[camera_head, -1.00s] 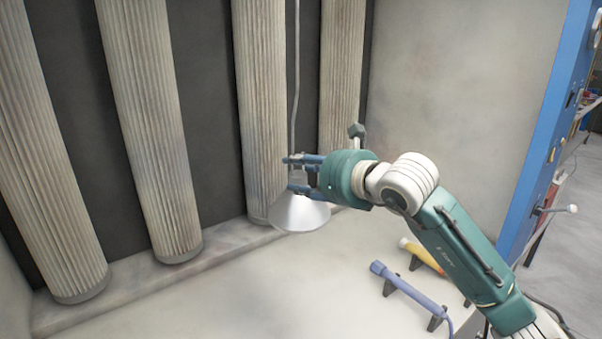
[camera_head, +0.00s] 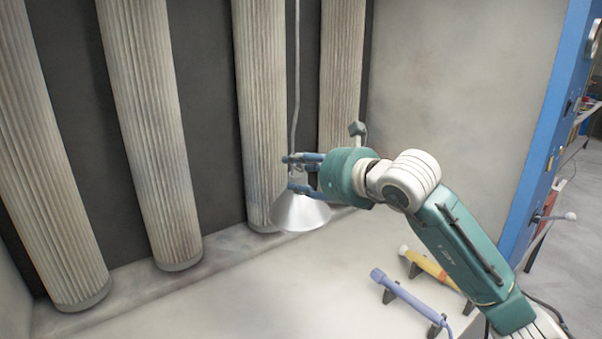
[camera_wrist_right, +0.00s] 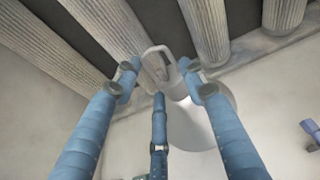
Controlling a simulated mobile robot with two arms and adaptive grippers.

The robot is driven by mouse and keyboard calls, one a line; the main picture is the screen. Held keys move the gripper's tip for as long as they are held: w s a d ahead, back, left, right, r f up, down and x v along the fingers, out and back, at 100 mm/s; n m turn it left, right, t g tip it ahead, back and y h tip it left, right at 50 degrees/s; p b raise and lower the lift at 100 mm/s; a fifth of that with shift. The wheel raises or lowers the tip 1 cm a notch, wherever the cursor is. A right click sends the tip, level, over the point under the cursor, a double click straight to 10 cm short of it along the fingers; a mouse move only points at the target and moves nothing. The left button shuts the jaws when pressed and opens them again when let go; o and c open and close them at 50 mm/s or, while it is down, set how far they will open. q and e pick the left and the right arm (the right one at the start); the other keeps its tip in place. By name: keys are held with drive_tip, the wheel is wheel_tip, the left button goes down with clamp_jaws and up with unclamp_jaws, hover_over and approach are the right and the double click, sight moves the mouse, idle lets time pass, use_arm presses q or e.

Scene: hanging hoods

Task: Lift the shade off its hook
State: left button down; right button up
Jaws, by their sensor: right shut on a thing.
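The shade (camera_head: 300,212) is a pale grey-white cone that hangs below a thin cord (camera_head: 294,90) in the head view. My right gripper (camera_head: 288,174) comes from the right and is shut on the shade's narrow neck. In the right wrist view the shade's neck (camera_wrist_right: 163,68) lies between the blue fingers (camera_wrist_right: 158,76), and part of the wide cone (camera_wrist_right: 205,122) shows below and to the right. The hook cannot be made out, and I cannot tell whether the shade still bears on it. My left gripper is not in view.
Several tall pleated columns (camera_head: 155,130) stand along the dark back wall behind the shade. A blue-purple tool (camera_head: 405,298) and a yellow-orange tool (camera_head: 432,268) lie on stands at the lower right. A blue frame (camera_head: 545,140) edges the right side. The floor at left front is clear.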

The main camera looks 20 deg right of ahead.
drive_tip(key=shift+s+d+b, duration=0.3)
drive_tip(key=shift+s+b, duration=0.3)
drive_tip(key=shift+s, duration=0.25)
drive_tip(key=shift+s+d+b, duration=0.3)
drive_tip(key=shift+s+b, duration=0.25)
drive_tip(key=shift+s, duration=0.3)
drive_tip(key=shift+s+d+b, duration=0.15)
drive_tip(key=shift+s+b, duration=0.2)
drive_tip(key=s+d+b, duration=0.3)
drive_tip(key=s+b, duration=0.1)
drive_tip(key=s, duration=0.4)
drive_tip(key=shift+s+r, duration=0.25)
drive_tip(key=shift+s, duration=0.15)
drive_tip(key=shift+f, duration=0.1)
